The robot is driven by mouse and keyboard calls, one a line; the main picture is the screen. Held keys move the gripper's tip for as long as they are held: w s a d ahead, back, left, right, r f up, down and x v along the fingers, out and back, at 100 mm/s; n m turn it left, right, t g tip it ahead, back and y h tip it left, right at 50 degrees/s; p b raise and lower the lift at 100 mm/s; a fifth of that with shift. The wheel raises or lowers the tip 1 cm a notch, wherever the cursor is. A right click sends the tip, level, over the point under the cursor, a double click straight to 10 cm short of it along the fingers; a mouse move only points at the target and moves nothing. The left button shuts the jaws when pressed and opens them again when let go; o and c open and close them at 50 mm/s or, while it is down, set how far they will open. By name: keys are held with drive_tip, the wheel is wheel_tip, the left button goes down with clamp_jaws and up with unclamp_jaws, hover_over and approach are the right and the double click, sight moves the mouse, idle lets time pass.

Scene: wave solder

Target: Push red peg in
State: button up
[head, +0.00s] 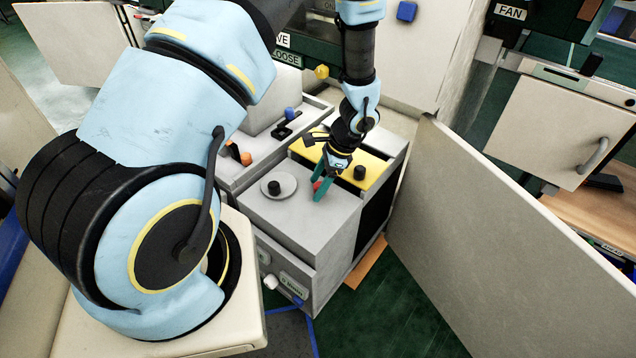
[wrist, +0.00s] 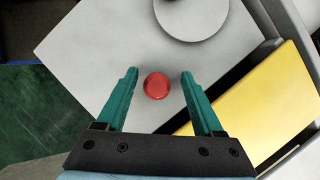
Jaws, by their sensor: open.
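The red peg (wrist: 157,86) is a round red knob on the pale grey top (wrist: 95,50) of a box-shaped unit. In the wrist view it lies between the two green fingers of my gripper (wrist: 159,75), with a gap on each side. My gripper is open and points down at it. In the head view my gripper (head: 321,188) is over the grey unit, and only a bit of the red peg (head: 317,185) shows beside the fingers. I cannot tell how far the peg stands out of the surface.
A round grey disc (head: 279,186) with a black knob sits left of the fingers. A yellow panel (head: 375,168) and another black knob (head: 360,172) are close on the right. An orange switch (head: 246,158) is farther left. A large open door panel (head: 480,230) stands to the right.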

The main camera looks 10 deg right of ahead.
drive_tip(key=b+v, duration=0.1)
drive_tip(key=v, duration=0.9)
drive_tip(key=shift+r+b, duration=0.35)
drive_tip(key=shift+r, duration=0.05)
drive_tip(key=s+a+r+n+h, duration=0.1)
drive_tip(key=a+r+n+h, duration=0.1)
drive_tip(key=a+r+n, duration=0.6)
drive_tip(key=s+a+r+n+t+h, duration=0.1)
drive_tip(key=a+r+n, duration=0.7)
drive_tip(key=a, duration=0.8)
drive_tip(key=shift+s+n+h, duration=0.2)
drive_tip(key=shift+n+h, duration=0.7)
drive_tip(key=shift+n, duration=0.2)
